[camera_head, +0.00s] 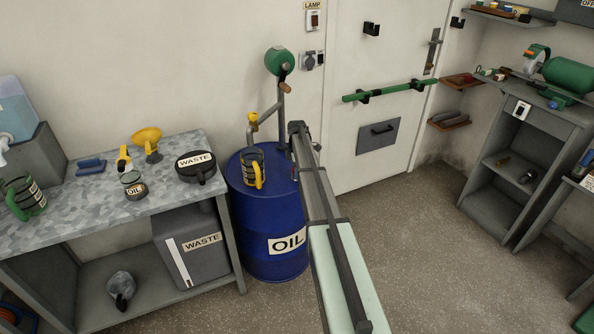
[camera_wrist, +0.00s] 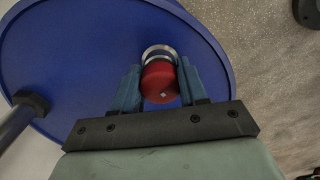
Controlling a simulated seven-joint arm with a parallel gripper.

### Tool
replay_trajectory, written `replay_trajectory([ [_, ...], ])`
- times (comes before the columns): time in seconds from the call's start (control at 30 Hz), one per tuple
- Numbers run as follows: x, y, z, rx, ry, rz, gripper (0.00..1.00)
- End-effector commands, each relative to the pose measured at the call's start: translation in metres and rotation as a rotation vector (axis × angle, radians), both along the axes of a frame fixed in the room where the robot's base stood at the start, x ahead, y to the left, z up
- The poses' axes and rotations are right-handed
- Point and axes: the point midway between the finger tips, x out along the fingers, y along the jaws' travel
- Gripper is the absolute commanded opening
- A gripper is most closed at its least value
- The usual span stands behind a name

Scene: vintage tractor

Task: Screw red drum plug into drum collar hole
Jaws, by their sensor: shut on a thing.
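The red drum plug (camera_wrist: 160,82) is between the two blue fingers of my gripper (camera_wrist: 158,68) in the wrist view, and the fingers are shut on it. The silvery ring of the drum collar (camera_wrist: 158,49) shows just past the plug, on the lid of the blue oil drum (camera_wrist: 80,60). The plug overlaps the collar and hides most of its hole; I cannot tell whether it sits in the hole or just above it. In the head view my arm stands over the right side of the oil drum (camera_head: 262,222) and hides the plug and collar.
A pump pipe (camera_head: 281,98) with a green head rises from the drum, and a jug with a yellow handle (camera_head: 254,168) stands on the lid. A workbench (camera_head: 105,210) with a waste pan (camera_head: 197,165) and funnel (camera_head: 148,140) is at left. The floor at right is clear.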

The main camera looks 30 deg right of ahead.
Motion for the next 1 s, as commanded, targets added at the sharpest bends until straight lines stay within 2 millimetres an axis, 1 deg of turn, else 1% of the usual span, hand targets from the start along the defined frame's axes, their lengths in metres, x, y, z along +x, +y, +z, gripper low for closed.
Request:
replay_trajectory([
  [0.33, -0.001, -0.0021, -0.0002, -0.004, 0.002, -0.032, 0.1],
  [0.57, -0.0012, -0.0019, -0.0004, -0.003, 0.001, -0.157, 0.1],
  [0.8, -0.0011, -0.0017, -0.0003, -0.003, 0.001, -0.173, 0.1],
  [0.83, -0.0011, -0.0017, -0.0003, -0.003, 0.001, -0.173, 0.43],
  [0.97, -0.0009, -0.0013, -0.0003, -0.002, 0.001, -0.171, 0.56],
  [1.0, -0.0009, -0.0012, -0.0003, -0.002, 0.001, -0.171, 0.56],
])
